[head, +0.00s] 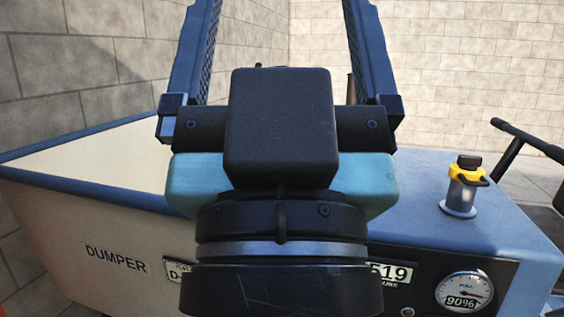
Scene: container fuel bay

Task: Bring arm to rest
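My gripper (281,20) is large in the middle of the head view, pointing up and away from me. Its two long fingers stand wide apart, with nothing between them in the part I see. The fingertips are cut off by the top edge of the frame. My gripper's body and wrist cover the middle of the dumper (75,225) behind it, including part of its number plate.
A filler neck with a yellow and black cap (466,172) stands on the dumper's blue deck (420,215) at right. A round gauge (463,292) reads 90%. A black handle bar (528,140) is at far right. Block walls (450,75) stand behind.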

